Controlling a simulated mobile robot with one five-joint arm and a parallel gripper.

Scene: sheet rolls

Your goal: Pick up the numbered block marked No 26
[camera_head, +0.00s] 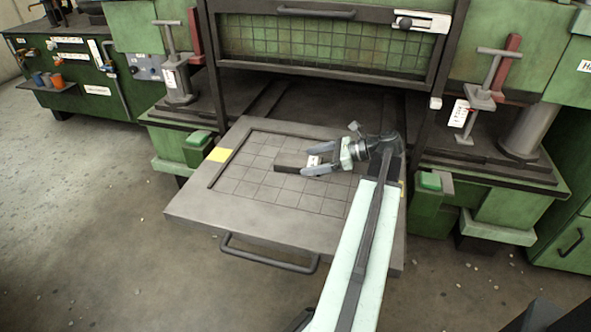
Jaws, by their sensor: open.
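My gripper (306,162) is over the gridded plate (200,206), its two grey fingers pointing left and apart. A small block with a pale, marked face (313,160) shows between the fingers. A short dark bar (287,169) lies just left of the lower finger; I cannot tell whether it is part of the block. The number on the block is too small to read. I cannot tell whether the fingers touch it.
A gridded green panel (320,48) stands behind. The floor in front is open.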

